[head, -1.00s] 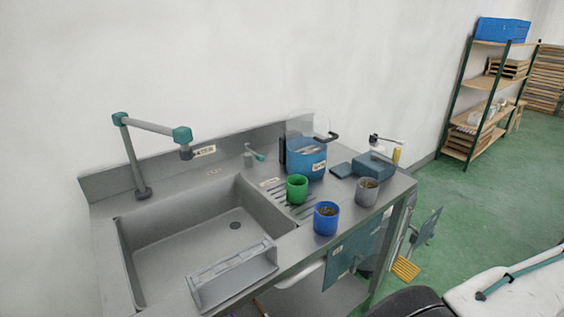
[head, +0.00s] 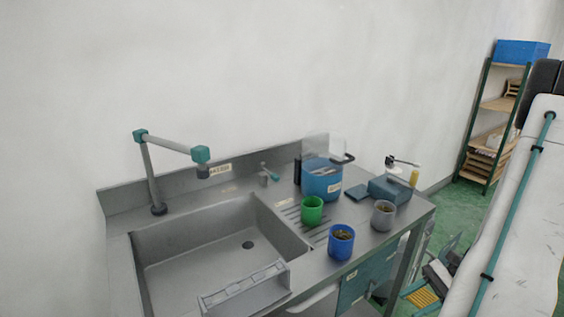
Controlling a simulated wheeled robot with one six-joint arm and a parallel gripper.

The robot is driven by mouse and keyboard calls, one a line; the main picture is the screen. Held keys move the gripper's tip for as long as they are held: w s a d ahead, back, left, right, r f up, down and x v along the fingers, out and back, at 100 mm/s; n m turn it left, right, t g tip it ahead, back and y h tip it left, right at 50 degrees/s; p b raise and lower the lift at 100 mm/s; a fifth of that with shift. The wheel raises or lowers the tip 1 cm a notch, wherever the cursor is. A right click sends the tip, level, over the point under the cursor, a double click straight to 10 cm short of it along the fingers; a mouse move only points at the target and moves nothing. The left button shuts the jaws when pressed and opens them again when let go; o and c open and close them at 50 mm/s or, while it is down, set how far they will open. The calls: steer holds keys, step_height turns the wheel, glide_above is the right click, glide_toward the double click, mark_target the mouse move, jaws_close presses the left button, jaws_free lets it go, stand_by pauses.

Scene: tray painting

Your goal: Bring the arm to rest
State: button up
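My arm shows at the right edge of the head view as a large white link (head: 525,200) with a teal cable clipped along it and a black joint (head: 541,76) at its upper end. The link stands steeply, leaning a little to the right, in front of the shelf and floor. My gripper is outside the picture, so its fingers and anything in them cannot be seen.
A grey sink unit (head: 118,203) with a jointed tap (head: 172,145) stands against the wall. Its right side carries a green cup (head: 312,209), a blue cup (head: 341,243), a grey cup (head: 383,215) and a blue container (head: 321,181). A shelf (head: 478,120) stands behind my arm.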

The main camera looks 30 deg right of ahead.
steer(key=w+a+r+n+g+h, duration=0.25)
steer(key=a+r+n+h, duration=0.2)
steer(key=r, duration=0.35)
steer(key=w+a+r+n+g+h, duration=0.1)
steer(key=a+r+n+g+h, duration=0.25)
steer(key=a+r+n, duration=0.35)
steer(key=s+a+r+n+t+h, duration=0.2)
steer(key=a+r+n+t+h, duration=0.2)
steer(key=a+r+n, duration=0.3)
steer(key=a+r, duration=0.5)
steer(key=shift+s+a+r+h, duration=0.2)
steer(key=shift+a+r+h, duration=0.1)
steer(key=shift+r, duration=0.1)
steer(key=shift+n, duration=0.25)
